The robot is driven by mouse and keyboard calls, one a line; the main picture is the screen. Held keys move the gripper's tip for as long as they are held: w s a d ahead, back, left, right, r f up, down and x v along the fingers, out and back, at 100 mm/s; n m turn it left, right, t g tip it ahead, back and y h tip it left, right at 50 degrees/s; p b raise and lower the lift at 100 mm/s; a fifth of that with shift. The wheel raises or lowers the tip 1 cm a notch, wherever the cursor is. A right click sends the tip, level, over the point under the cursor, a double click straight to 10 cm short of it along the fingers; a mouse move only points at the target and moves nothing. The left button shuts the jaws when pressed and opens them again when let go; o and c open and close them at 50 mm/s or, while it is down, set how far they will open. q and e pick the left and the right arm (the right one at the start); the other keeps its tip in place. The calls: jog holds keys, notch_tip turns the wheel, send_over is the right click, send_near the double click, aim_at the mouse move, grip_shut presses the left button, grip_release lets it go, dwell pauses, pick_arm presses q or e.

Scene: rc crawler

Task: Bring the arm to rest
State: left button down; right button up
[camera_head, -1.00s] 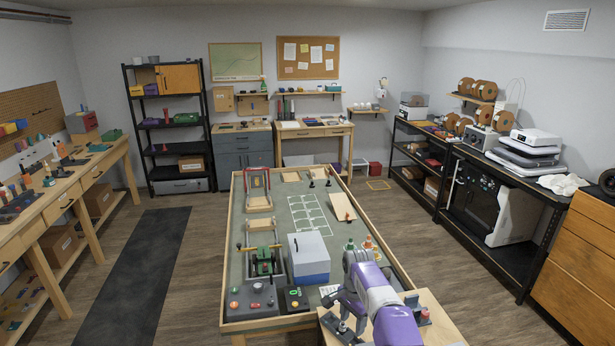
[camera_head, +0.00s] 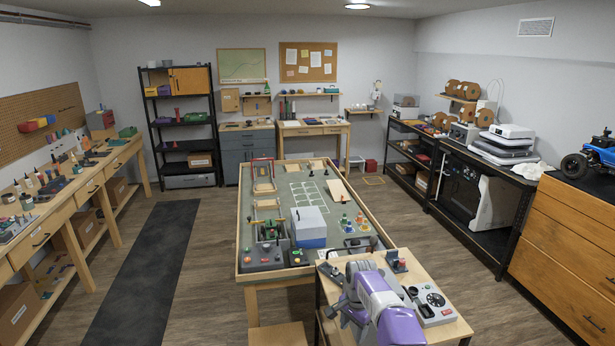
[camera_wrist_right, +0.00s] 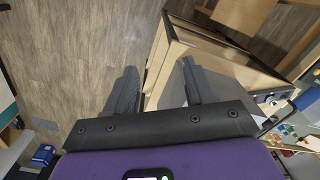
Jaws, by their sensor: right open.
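My right arm (camera_head: 385,305), purple, white and grey, is folded low over the small wooden side table at the bottom of the head view. Its hand is partly hidden by the arm itself there. In the right wrist view, my right gripper (camera_wrist_right: 157,88) has its two dark fingers spread well apart. Nothing is between them but the view of the floor and a wooden furniture edge beyond. My left arm and gripper are in neither current view.
The side table (camera_head: 448,329) holds a grey control box (camera_head: 431,304). Behind it stands the long worktable (camera_head: 247,215), with a white-and-blue box (camera_head: 309,227). A blue crawler (camera_head: 597,152) sits on the wooden drawer cabinet (camera_head: 565,230) at right. Floor left of the worktable is clear around a dark mat (camera_head: 150,270).

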jog(key=s+f+n+y+b, duration=0.15)
jog(key=s+f, duration=0.25)
jog(key=f, duration=0.5)
jog(key=s+f+n+b, duration=0.1)
jog(key=s+f+b, duration=0.25)
jog(key=f, duration=0.55)
jog(key=s+f+n+y+b, duration=0.1)
jog(key=s+f+n, duration=0.1)
jog(key=s+f, duration=0.45)
pick_arm(q)
notch_tip(320, 180, down, 12)
jog(key=w+b, duration=0.1)
jog(key=b, duration=0.4)
jog(key=shift+f+b, duration=0.15)
jog(key=shift+b, duration=0.15)
pick_arm(e)
jog(key=s+a+f+n, duration=0.1)
jog(key=s+f, duration=0.2)
jog(key=s, duration=0.4)
jog(key=s+a+f+n+y, duration=0.1)
jog(key=s+f, duration=0.2)
jog(key=s, duration=0.3)
jog(key=s+a+f+n, duration=0.1)
jog(key=s+f, duration=0.2)
jog(key=s, duration=0.4)
jog(key=shift+s+a+t, duration=0.15)
jog(key=shift+s+t, duration=0.15)
jog(key=shift+s, duration=0.05)
pick_arm(q)
jog(key=shift+w, duration=0.1)
